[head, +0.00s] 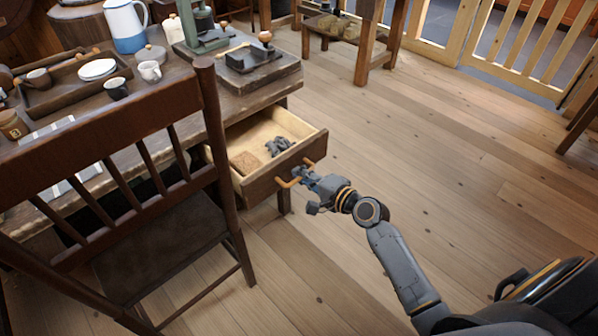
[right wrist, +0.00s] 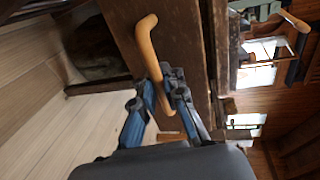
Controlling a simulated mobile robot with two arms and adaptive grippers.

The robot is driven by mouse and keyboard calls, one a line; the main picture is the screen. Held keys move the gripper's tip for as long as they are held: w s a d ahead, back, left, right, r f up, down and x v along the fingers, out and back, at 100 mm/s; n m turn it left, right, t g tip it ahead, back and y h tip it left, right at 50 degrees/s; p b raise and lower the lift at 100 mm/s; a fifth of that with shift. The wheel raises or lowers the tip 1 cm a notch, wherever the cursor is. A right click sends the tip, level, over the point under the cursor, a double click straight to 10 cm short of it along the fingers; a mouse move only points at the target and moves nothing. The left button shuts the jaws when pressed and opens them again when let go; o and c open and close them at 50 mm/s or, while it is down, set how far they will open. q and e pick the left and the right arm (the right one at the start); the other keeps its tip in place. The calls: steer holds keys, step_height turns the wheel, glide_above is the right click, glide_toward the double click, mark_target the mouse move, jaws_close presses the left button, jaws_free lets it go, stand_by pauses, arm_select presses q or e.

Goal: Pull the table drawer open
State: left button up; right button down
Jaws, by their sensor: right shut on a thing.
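The table drawer (head: 262,182) stands open, pulled out from under the worktable (head: 105,178). Inside it lie a brown block (head: 244,162) and a small pile of dark grey pieces (head: 279,146). A wooden bow handle (head: 288,184) is on the drawer front; it also shows in the right wrist view (right wrist: 146,45). My right gripper (head: 305,176) is at the drawer front, shut on the handle, its fingers around the bar in the right wrist view (right wrist: 165,82). My left gripper is not in view.
A dark wooden chair (head: 165,237) stands left of the drawer, its back close to the table. The tabletop holds a blue and white jug (head: 125,25), a tray (head: 70,98) and cups. The wooden floor (head: 420,130) to the right is clear.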

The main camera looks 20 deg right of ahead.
steer(key=shift+r, duration=0.1)
steer(key=c, duration=1.4)
jaws_free()
steer(key=shift+s, duration=0.1)
steer(key=v, duration=1.1)
steer(key=shift+s+d+r, duration=0.1)
steer(key=shift+s+d, duration=0.05)
steer(key=shift+s, duration=0.2)
